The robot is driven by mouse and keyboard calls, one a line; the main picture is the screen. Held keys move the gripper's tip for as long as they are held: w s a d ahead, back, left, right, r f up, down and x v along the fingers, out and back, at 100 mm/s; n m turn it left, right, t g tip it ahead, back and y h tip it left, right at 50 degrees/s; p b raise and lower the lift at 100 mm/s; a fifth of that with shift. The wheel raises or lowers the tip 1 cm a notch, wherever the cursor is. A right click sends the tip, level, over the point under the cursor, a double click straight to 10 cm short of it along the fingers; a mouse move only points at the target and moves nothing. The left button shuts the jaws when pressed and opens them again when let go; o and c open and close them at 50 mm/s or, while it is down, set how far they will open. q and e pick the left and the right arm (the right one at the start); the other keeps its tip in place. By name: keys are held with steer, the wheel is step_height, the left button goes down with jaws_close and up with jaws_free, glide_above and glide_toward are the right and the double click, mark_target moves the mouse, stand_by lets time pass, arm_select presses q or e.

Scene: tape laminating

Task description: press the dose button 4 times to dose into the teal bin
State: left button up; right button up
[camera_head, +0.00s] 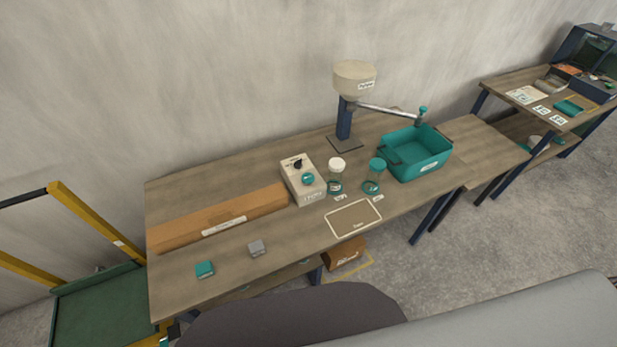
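A light control box (302,181) stands on the middle of the wooden table. It has a teal round button (308,178) and a dark knob (297,164) on its top. Behind it a beige hopper (354,79) sits on a dark blue post, and an arm with a teal-topped nozzle (422,117) reaches out to the right. The nozzle end is over the back edge area of the teal bin (425,168). The bin is open at the top and looks empty. Neither gripper is in view.
Two jars, one white-lidded (337,176) and one teal-lidded (374,176), stand between box and bin. A framed mat (354,218) lies in front. A long brown box (220,217), a teal block (205,269) and a grey block (257,248) are at left. Another table (553,90) stands right.

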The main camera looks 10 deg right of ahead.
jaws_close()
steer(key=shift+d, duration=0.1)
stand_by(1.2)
